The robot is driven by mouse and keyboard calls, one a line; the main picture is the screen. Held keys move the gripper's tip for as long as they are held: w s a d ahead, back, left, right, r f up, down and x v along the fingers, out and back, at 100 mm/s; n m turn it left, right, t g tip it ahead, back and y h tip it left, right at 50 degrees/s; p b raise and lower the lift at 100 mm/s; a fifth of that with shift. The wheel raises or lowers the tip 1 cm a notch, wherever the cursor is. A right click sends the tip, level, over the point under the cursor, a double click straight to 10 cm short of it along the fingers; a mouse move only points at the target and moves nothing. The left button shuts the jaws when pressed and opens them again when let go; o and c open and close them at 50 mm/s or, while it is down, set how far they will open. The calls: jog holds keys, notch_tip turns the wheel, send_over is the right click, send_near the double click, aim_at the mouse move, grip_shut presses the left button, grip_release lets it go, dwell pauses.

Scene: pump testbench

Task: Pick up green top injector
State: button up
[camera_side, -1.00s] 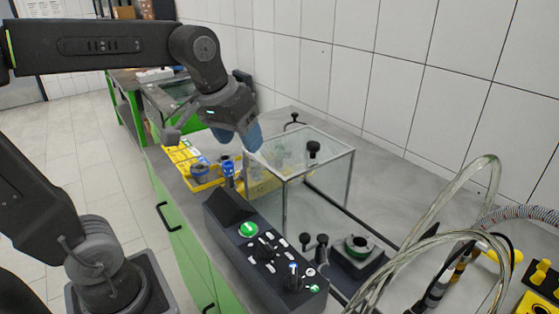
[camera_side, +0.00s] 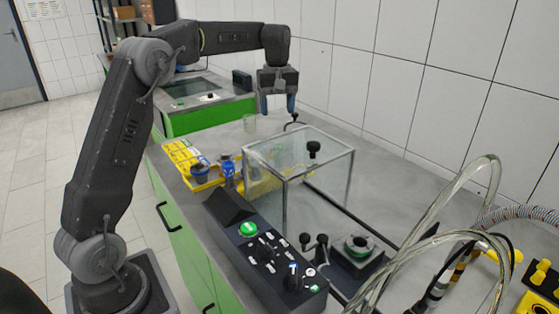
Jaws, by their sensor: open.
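I cannot clearly make out a green top injector. A yellow tray (camera_side: 177,153) lies left of the case, with dark and blue-topped parts (camera_side: 200,171) at its near end. A round part with a green ring (camera_side: 358,247) sits in a dark block at the bench's right; I cannot tell whether it is an injector.
The glass case (camera_side: 318,190) stands mid-bench with a black knob on top. The control panel (camera_side: 262,255) is in front. Clear hoses (camera_side: 440,215) loop at the right. A tiled wall borders the bench.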

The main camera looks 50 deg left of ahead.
notch_tip(320, 180, down, 11)
jog(key=shift+w+d+f, duration=0.1)
jog(key=shift+w+f, duration=0.05)
jog(key=shift+f, duration=0.05)
dwell(0.4)
jog(key=shift+c, duration=0.3)
grip_shut()
jog(key=shift+r, duration=0.1)
